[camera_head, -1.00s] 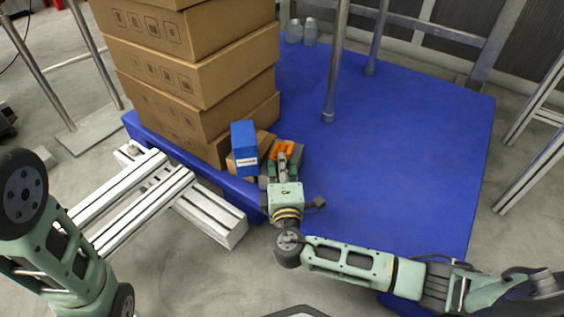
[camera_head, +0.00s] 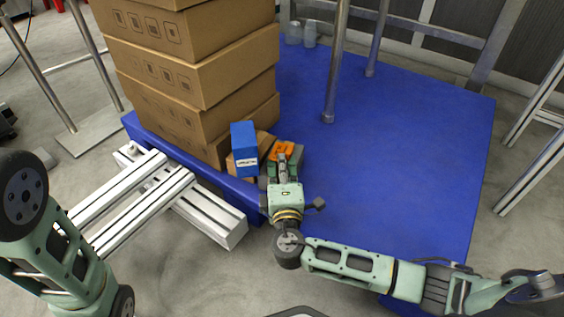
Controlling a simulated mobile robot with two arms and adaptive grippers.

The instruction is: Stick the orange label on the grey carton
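The orange label (camera_head: 281,150) shows just beyond the fingertips of my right gripper (camera_head: 283,164). The grey carton (camera_head: 296,160) lies under and around the fingers, on the blue platform, and is mostly hidden by the gripper. The label is over the carton's top at its far side; I cannot tell whether it touches the carton. The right fingers point away from me, and the view does not show clearly whether they are closed on the label. My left arm is at the lower left; its gripper is out of the picture.
A blue box (camera_head: 244,142) with a white label sits on a small brown carton (camera_head: 264,142) just left of the gripper. Tall stacked brown cartons (camera_head: 195,82) stand behind. Metal posts (camera_head: 335,70) and jars (camera_head: 301,32) are farther back. The blue platform (camera_head: 400,140) is clear to the right.

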